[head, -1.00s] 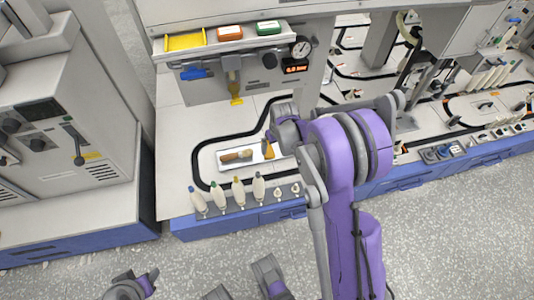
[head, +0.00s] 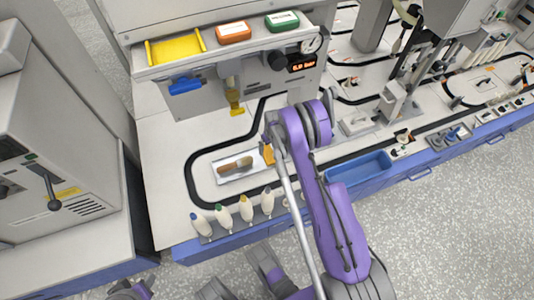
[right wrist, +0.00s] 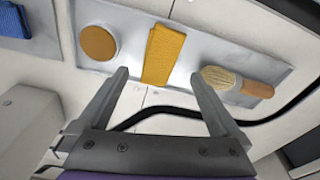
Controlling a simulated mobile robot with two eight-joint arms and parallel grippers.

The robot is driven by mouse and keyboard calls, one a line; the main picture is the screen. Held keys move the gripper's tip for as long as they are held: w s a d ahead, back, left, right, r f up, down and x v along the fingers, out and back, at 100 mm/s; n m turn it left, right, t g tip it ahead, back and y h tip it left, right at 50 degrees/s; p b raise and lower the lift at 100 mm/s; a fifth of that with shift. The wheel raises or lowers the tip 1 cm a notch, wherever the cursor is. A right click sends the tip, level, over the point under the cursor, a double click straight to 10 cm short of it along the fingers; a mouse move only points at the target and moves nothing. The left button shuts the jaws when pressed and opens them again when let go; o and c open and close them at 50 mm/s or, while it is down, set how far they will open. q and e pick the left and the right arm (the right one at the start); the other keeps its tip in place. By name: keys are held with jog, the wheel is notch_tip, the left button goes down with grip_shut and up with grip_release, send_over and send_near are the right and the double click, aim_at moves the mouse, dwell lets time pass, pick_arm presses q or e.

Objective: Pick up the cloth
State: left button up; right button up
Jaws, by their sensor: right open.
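The cloth (right wrist: 163,55) is a folded yellow-orange strip lying on a shallow metal tray (right wrist: 215,42) in the right wrist view. A round tan pad lies to its left and a brush to its right. In the head view a part of the cloth (head: 268,155) shows at the tray's right end, beside my right gripper (head: 270,145), which is small and partly hidden by its arm. In the right wrist view my right gripper (right wrist: 160,78) is open and empty, its fingertips apart on either side of the cloth's near end. My left gripper is not clearly seen.
The brush (right wrist: 236,82) lies close to the right finger; the round pad (right wrist: 98,43) is near the left one. A blue bin (head: 358,176) is right of my arm. A shelf with a yellow tray (head: 175,48) overhangs behind.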

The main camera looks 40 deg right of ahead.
aim_at(269, 153)
jog(key=f, duration=0.2)
jog(key=f+b, duration=0.1)
jog(key=f, duration=0.1)
jog(key=w+f, duration=0.1)
jog(key=f, duration=0.1)
jog(key=shift+d+f, duration=0.1)
jog(key=shift+f, duration=0.3)
jog(key=shift+r, duration=0.1)
jog(key=c, duration=1.4)
notch_tip(269, 153, up, 10)
jog(key=p, duration=0.1)
jog(key=shift+p, duration=0.35)
jog(key=o, duration=0.8)
jog(key=c, duration=0.5)
jog(key=shift+c, duration=0.2)
